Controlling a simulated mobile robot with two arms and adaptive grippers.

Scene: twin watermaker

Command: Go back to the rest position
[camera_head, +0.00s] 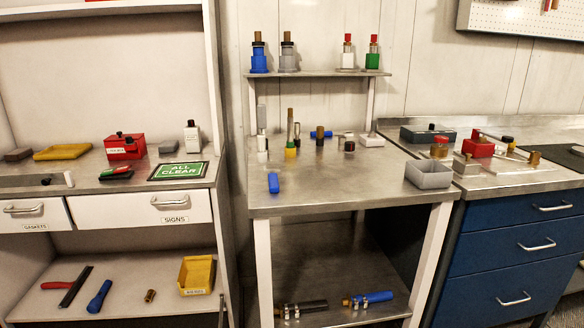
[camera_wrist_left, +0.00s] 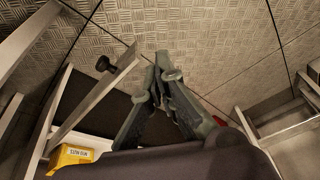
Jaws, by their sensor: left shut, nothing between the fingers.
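My left gripper (camera_wrist_left: 166,72) shows in the left wrist view. Its dark fingers are shut with nothing between them, in front of a patterned tile floor. Neither gripper appears in the head view. My right gripper is in neither view.
In the head view, a metal table (camera_head: 330,194) with small fittings stands in the middle. A shelf unit with a green sign (camera_head: 179,171) is at left and a blue drawer cabinet (camera_head: 515,240) at right. A yellow bin (camera_wrist_left: 70,157) and metal frame bars lie near my left gripper's view.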

